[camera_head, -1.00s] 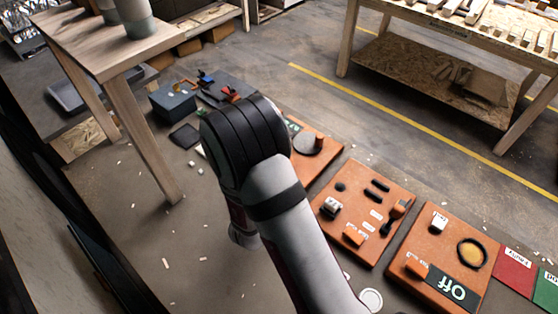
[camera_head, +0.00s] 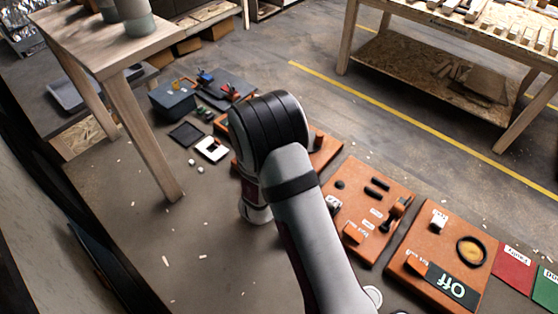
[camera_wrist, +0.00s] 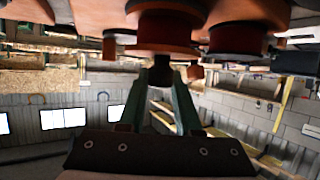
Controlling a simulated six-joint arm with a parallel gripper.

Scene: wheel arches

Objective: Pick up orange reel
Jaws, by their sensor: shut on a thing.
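In the wrist view my gripper (camera_wrist: 161,72) has its two green fingers closing together towards the centre. A reel with an orange flange and a dark red middle (camera_wrist: 162,30) is at the fingertips, and the fingers appear shut on it. The exact contact is dark and hard to see. In the head view my arm hides the gripper and the held reel.
Orange boards with fittings, one at the middle (camera_head: 350,185) and one at the right (camera_head: 425,225), lie along the work surface. A wooden table (camera_head: 105,50) stands at upper left. A dark blue box (camera_head: 172,98) and a white-framed square (camera_head: 212,149) lie beyond my arm.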

